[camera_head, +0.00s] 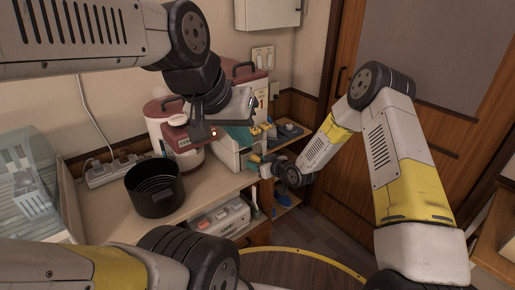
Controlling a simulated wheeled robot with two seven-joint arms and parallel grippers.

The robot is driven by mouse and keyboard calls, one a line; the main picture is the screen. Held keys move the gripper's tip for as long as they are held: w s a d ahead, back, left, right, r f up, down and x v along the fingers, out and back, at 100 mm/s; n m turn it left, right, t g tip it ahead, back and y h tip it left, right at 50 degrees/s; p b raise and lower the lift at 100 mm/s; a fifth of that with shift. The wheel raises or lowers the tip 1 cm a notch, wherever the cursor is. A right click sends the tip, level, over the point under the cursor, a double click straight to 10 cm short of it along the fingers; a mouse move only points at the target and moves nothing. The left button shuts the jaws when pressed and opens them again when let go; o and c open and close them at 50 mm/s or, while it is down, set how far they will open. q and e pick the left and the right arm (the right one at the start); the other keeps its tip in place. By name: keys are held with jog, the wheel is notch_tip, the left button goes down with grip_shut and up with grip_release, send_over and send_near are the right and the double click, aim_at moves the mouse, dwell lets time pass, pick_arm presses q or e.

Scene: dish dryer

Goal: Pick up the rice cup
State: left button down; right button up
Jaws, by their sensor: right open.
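I cannot pick out the rice cup with certainty in the head view. My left gripper (250,133) is in front of the white rice bin with a red lid (247,80), above the counter's right part. Its own wrist hides much of its jaws, so their opening does not show clearly. My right gripper (257,163) is lower, beside the right end of the counter, with its jaws open. I see nothing held in it. The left wrist partly covers a white round container with a red top (157,118) behind it.
A black pot (155,190) stands on the counter (105,207). The clear dish dryer (35,190) is at the left, with a white power strip (115,170) behind. A white box (220,218) sits below the counter's right part. A wooden door (350,160) is at the right.

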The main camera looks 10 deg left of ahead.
grip_shut()
jog(key=shift+r, duration=0.1)
jog(key=shift+r, duration=0.5)
jog(key=shift+s+d+r, duration=0.2)
jog(key=shift+d, duration=0.1)
jog(key=s+d, duration=1.1)
jog(key=d, duration=0.2)
jog(key=shift+d, duration=0.15)
